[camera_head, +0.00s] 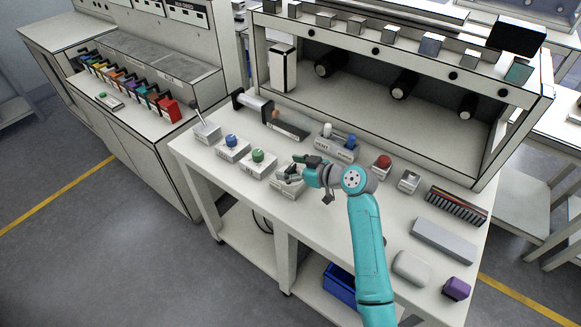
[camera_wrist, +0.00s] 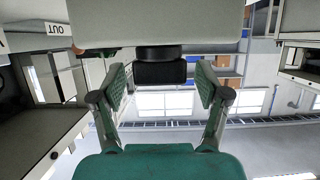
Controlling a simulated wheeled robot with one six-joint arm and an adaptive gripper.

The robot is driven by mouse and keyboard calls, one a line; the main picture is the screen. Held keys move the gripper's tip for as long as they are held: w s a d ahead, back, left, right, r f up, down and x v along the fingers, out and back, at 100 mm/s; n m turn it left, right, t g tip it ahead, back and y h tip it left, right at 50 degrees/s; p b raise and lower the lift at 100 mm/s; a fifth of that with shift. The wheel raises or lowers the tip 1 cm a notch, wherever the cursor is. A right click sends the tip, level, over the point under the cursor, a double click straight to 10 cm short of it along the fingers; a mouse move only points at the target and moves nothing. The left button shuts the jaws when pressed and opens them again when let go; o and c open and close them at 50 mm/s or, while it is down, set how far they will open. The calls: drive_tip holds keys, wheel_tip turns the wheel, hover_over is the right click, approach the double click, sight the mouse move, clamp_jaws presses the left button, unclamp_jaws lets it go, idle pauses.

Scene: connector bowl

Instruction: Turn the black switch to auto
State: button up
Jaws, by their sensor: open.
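The black switch (camera_wrist: 160,70) shows in the wrist view as a short dark knob on the pale face of its box (camera_wrist: 160,22). My gripper (camera_wrist: 161,82) is open, with one green-padded finger on each side of the knob. Gaps show between the fingers and the knob. In the head view my gripper (camera_head: 293,169) is low over the white switch box (camera_head: 288,190), in the front row of the bench. It covers the knob there. I cannot read an auto mark or tell the knob's setting.
Boxes with a green knob (camera_head: 257,156) and a blue knob (camera_head: 231,141) stand left of my gripper. A two-knob box (camera_head: 336,147) and a red button (camera_head: 383,162) are behind and right. A grey block (camera_head: 443,241) and purple block (camera_head: 456,289) lie at the right front.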

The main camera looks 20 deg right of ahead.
drive_tip(key=c, duration=1.2)
drive_tip(key=shift+m+h, duration=0.3)
drive_tip(key=m+t+h, duration=0.1)
drive_tip(key=m+h, duration=0.1)
drive_tip(key=shift+a+m+t+h, duration=0.1)
drive_tip(key=shift+m+t+h, duration=0.2)
drive_tip(key=shift+t, duration=0.1)
drive_tip(key=m+t+h, duration=0.1)
drive_tip(key=m+h, duration=0.2)
drive_tip(key=shift+h, duration=0.4)
drive_tip(key=shift+m+h, duration=1.3)
drive_tip(key=shift+h, duration=0.3)
